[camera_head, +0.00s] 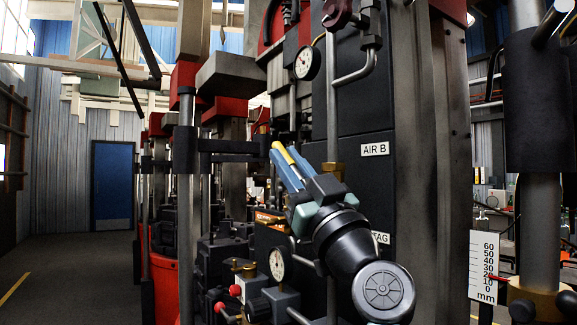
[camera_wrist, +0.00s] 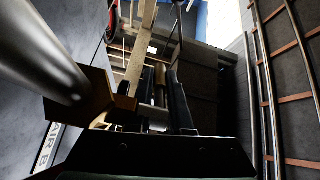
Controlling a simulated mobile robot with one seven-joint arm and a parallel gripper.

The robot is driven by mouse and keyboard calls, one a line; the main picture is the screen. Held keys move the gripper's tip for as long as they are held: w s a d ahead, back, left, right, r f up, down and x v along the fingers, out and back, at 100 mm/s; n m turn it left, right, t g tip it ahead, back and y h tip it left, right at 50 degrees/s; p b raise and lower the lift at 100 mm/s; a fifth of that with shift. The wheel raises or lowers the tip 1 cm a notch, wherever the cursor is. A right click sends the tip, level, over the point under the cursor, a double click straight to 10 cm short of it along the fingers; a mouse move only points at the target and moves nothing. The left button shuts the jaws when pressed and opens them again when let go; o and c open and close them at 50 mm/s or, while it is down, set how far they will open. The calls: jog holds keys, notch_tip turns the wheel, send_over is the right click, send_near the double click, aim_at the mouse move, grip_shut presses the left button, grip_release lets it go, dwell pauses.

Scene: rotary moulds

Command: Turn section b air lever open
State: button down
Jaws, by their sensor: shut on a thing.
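The white AIR B label (camera_head: 375,149) is on the dark panel right of my gripper; it also shows in the wrist view (camera_wrist: 48,148). A vertical grey pipe with a brass valve body (camera_head: 333,170) runs beside the label; the brass body (camera_wrist: 90,102) shows at left in the wrist view. My gripper (camera_head: 284,160) reaches up and left, its blue fingers shut on the yellow lever (camera_head: 280,150). The lever's tip shows between the fingers; its joint to the valve is hidden. In the wrist view the fingers (camera_wrist: 163,95) are dark and the grip is unclear.
A pressure gauge (camera_head: 307,63) and a dark red knob (camera_head: 337,14) sit above. Another gauge (camera_head: 280,264) and red-knobbed levers (camera_head: 220,307) lie below left. A millimetre scale (camera_head: 484,268) stands at right. The floor at left (camera_head: 70,280) is open toward a blue door (camera_head: 113,185).

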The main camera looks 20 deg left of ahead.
jog(key=shift+f, duration=0.15)
jog(key=c, duration=1.1)
grip_release()
jog(key=b+v, duration=0.2)
jog(key=v, duration=1)
jog(key=shift+s+d+f+b, duration=0.2)
jog(key=shift+s+d+b, duration=0.05)
jog(key=shift+d+b, duration=0.05)
